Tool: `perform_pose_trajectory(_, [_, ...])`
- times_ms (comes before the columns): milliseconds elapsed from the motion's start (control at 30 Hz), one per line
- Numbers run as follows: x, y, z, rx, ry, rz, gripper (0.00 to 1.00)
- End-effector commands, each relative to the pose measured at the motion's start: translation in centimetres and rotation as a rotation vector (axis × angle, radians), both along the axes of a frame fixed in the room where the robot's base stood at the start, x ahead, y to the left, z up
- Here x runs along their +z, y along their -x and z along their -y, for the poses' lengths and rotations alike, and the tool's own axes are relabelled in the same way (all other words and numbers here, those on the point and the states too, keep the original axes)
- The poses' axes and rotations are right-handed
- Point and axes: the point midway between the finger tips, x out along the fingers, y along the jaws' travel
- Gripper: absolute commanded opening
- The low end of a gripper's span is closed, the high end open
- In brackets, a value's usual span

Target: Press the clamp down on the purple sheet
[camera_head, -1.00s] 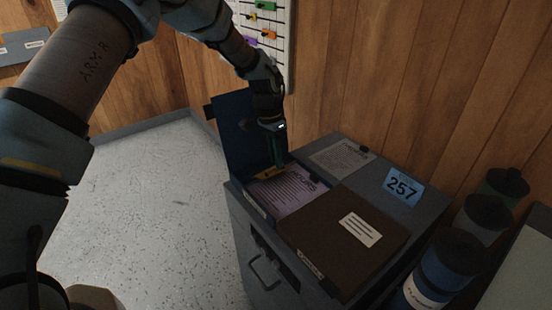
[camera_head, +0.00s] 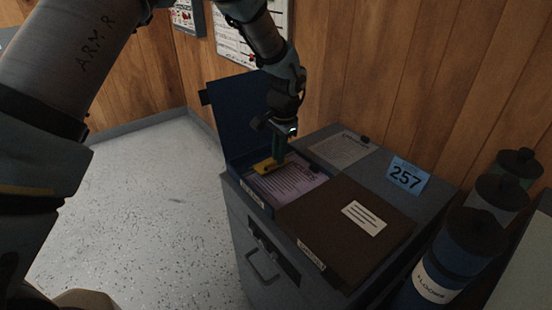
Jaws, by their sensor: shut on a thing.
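The purple sheet (camera_head: 288,183) lies in an open tray with a raised blue lid (camera_head: 236,122), on top of the grey cabinet. The yellow clamp (camera_head: 266,166) is at the sheet's upper left edge. My gripper (camera_head: 276,157) points down from above and is shut on the clamp. The fingers hide part of the clamp, and I cannot tell whether the clamp touches the sheet.
A brown closed cover (camera_head: 335,235) with a white label is right of the sheet. Behind are another sheet (camera_head: 343,148) and a blue 257 card (camera_head: 407,176). Dark-capped canisters (camera_head: 450,255) stand at the right. The speckled floor (camera_head: 140,210) at left is clear.

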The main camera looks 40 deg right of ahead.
Motion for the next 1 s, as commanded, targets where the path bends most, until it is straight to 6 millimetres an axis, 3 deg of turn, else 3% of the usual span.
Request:
perform_pose_trajectory(67, [-0.71, 0.30, -0.02, -0.003, 0.001, 0.041, 0.00])
perform_pose_trajectory(567, [-0.40, 0.33, -0.09, 0.002, 0.008, 0.089, 0.00])
perform_pose_trajectory(600, [-0.40, 0.33, -0.09, 0.003, 0.007, 0.089, 0.20])
perform_pose_trajectory(800, [-0.38, 0.35, -0.07, 0.002, 0.007, 0.089, 0.43])
perform_pose_trajectory(1000, [-0.36, 0.37, -0.05, 0.002, 0.007, 0.089, 0.46])
